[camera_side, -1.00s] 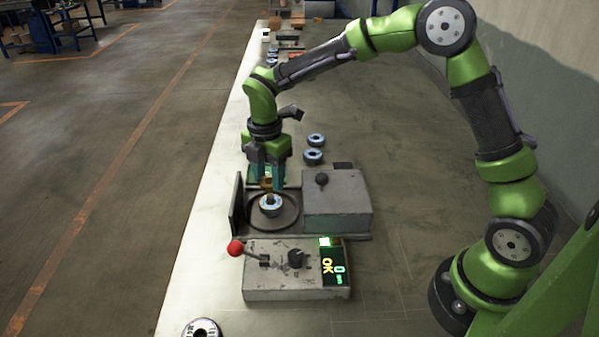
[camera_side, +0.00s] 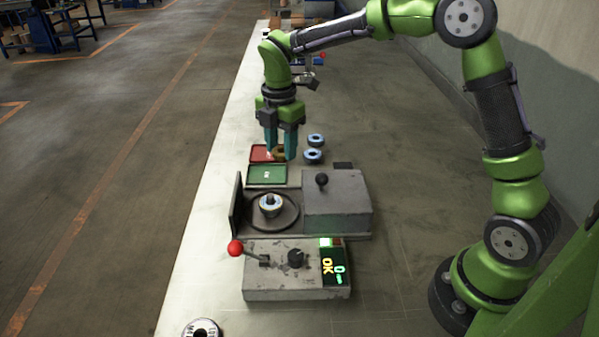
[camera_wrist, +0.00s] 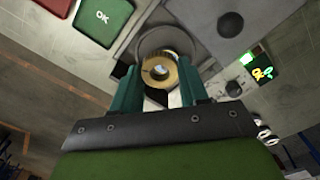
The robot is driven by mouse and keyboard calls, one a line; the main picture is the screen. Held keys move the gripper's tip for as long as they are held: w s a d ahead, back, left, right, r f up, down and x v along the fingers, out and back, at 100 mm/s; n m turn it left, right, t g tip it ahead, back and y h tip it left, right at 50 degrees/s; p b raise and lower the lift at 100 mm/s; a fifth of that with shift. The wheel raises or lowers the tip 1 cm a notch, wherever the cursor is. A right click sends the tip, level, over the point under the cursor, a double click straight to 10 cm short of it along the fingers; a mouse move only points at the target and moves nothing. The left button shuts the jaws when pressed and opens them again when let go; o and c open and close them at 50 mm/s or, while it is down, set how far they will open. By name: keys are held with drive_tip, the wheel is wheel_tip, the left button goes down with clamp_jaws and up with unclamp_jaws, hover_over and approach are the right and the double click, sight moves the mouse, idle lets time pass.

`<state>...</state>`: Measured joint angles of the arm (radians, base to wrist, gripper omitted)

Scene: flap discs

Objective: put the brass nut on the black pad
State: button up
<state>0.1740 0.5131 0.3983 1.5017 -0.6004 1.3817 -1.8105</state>
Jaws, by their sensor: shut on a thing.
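The brass nut (camera_side: 279,154) is a thick gold-coloured ring. My gripper (camera_side: 281,152) is shut on it, with one teal finger on each side, above the red and green pads in the side view. In the wrist view, the nut (camera_wrist: 152,79) sits between the fingertips of my gripper (camera_wrist: 158,78), its hole facing the camera. A small flat black square (camera_side: 343,166), which looks like the black pad, lies behind the grey box to the right of my gripper. Nothing is seen on its visible part; the box may hide some of it.
A red pad (camera_side: 261,153) and a green OK pad (camera_side: 267,175) lie near my gripper. Two blue-rimmed discs (camera_side: 314,156) stand between my gripper and the black square. The grey box (camera_side: 337,202) and turntable (camera_side: 290,222) with a disc are nearer. The table at right is clear.

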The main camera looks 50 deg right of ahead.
drive_tip(key=s+d+m, duration=0.2)
drive_tip(key=d+m, duration=0.2)
drive_tip(key=d, duration=1.7)
drive_tip(key=f, duration=0.7)
drive_tip(key=shift+s+d+f, duration=0.15)
drive_tip(key=shift+d+f, duration=0.05)
drive_tip(key=shift+f, duration=2.75)
drive_tip(key=shift+f, duration=0.2)
drive_tip(key=shift+f, duration=0.35)
drive_tip(key=o, duration=1.2)
